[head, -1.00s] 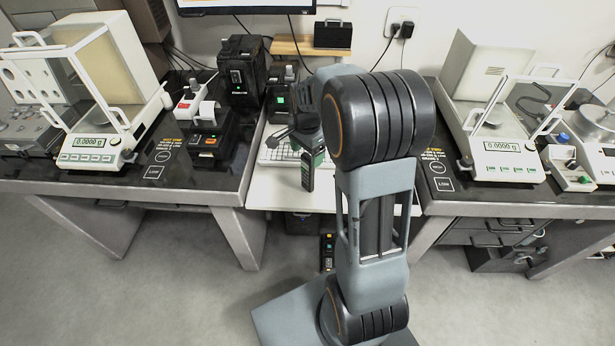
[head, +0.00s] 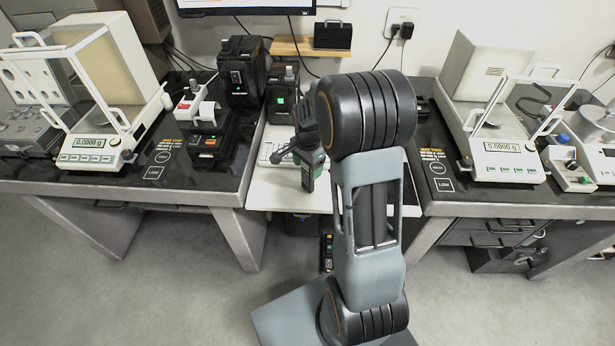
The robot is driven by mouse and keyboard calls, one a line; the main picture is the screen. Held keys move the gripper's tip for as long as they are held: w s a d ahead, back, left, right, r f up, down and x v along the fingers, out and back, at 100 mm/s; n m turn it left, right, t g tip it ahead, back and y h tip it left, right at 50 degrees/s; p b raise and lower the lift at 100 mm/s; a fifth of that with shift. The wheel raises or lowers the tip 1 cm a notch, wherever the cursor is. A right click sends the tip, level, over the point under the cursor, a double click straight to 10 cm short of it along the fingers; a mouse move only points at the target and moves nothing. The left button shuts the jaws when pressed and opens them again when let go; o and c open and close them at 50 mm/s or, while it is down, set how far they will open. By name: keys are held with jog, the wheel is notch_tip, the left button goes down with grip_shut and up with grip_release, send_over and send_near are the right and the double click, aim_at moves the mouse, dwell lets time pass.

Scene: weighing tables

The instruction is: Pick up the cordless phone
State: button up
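My gripper (head: 298,160) is over the white middle table, small and dark, partly covered by my forearm and elbow. A dark, narrow piece with green on it (head: 308,176) hangs at its right side. I cannot tell whether this is part of the gripper or something in it. A black upright device with a small lit green screen (head: 281,101) stands behind the gripper, apart from it. It may be the cordless phone, but it is too small to be sure. Whether the fingers are open or shut is not clear.
A keyboard (head: 268,150) lies on the white table (head: 263,200). A black boxy device (head: 242,70) and a small printer (head: 207,140) stand to the left. Balances stand on the left (head: 95,140) and right (head: 500,145). A wooden shelf (head: 295,46) is behind.

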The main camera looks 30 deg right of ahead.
grip_shut()
dwell(0.4)
jog(key=shift+r, duration=0.15)
